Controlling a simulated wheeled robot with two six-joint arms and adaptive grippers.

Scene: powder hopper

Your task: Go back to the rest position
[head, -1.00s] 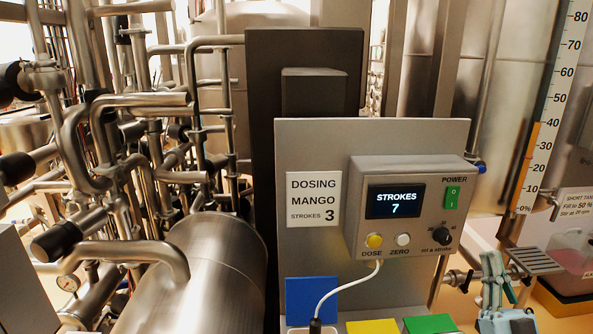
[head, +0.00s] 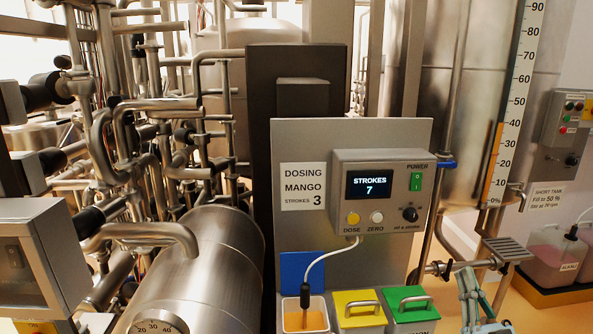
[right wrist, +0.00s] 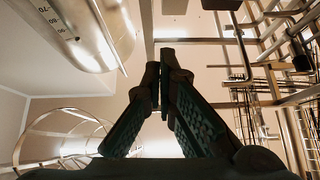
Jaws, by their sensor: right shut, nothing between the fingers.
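My right gripper (head: 468,278) shows at the bottom right of the head view, pointing up, in front of the steel pipe and grating. In the right wrist view its two dark fingers (right wrist: 165,75) meet at the tips, shut with nothing between them. It touches nothing that I can see. My left gripper is not in view. The dosing control box (head: 382,195) reads STROKES 7, with a yellow DOSE button, a white ZERO button, a knob and a green power switch. A card (head: 303,186) beside it reads DOSING MANGO STROKES 3.
Below the panel stand an open bin (head: 292,314) with a tube in it, a yellow-lidded bin (head: 358,300) and a green-lidded bin (head: 408,296). A tank with a percent scale (head: 511,110) stands right. A steel cylinder (head: 205,262) and dense pipes fill the left.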

